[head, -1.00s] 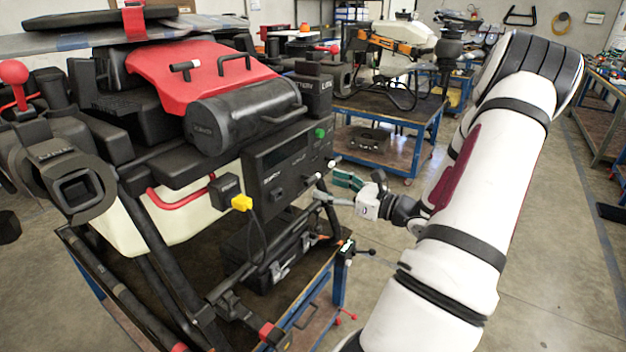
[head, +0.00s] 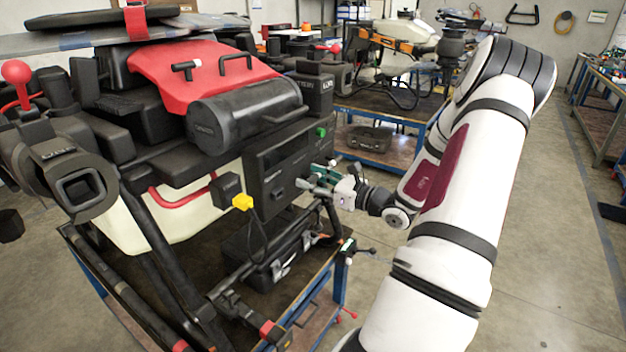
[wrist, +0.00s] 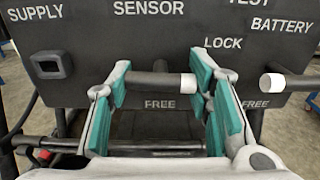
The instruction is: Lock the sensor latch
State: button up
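The sensor latch (wrist: 155,83) is a dark bar with a white tip, lying level below the word SENSOR on the black panel (wrist: 150,45) and just above a FREE label. My gripper (wrist: 162,90) is open in front of the panel. Its teal-padded fingers stand on either side of the bar, the left one overlapping its left end and the right one close to the white tip. I cannot tell whether either touches. In the head view my gripper (head: 318,177) is at the panel's right side (head: 280,170), covering the latch there.
The battery latch (wrist: 288,82), white-tipped, is close to my right finger, beside another FREE label. A supply socket (wrist: 52,66) is at the panel's left. A yellow plug (head: 242,202) and cable hang left of the panel. The drone stands on a cart; open floor (head: 540,240) lies to the right.

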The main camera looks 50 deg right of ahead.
jog(key=shift+n+b, duration=0.3)
jog(key=shift+n, duration=0.1)
jog(key=o, duration=1.2)
jog(key=s+d, duration=0.1)
jog(key=s, duration=1.1)
